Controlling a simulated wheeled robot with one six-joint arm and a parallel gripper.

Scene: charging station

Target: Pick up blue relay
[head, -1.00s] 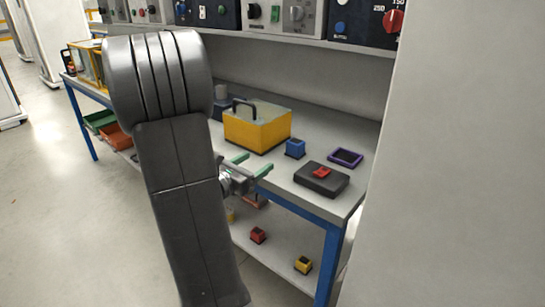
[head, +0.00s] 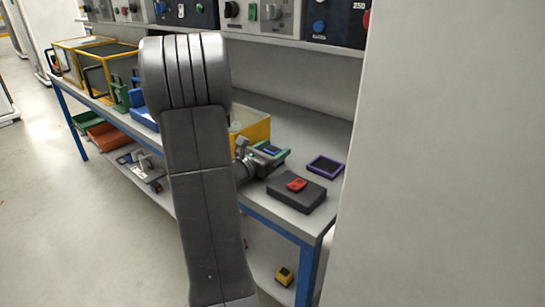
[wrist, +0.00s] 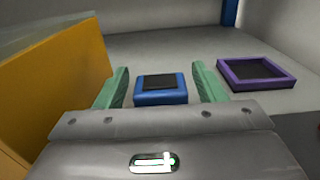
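The blue relay (wrist: 160,97) is a small blue block with a dark top, standing on the bench. In the wrist view it lies between the two green fingers of my gripper (wrist: 162,88), with a gap visible on each side. In the head view my gripper (head: 270,152) is over the bench and the relay (head: 271,150) shows as a bit of blue between the fingers. My gripper is open around the relay, not closed on it. Part of the relay's near side is hidden by the gripper body in the wrist view.
A yellow box (wrist: 62,82) stands close left of my gripper. A purple-rimmed square tray (wrist: 255,73) lies to the right. A dark box with a red top piece (head: 296,193) sits near the bench's front edge. Bench surface behind the relay is clear.

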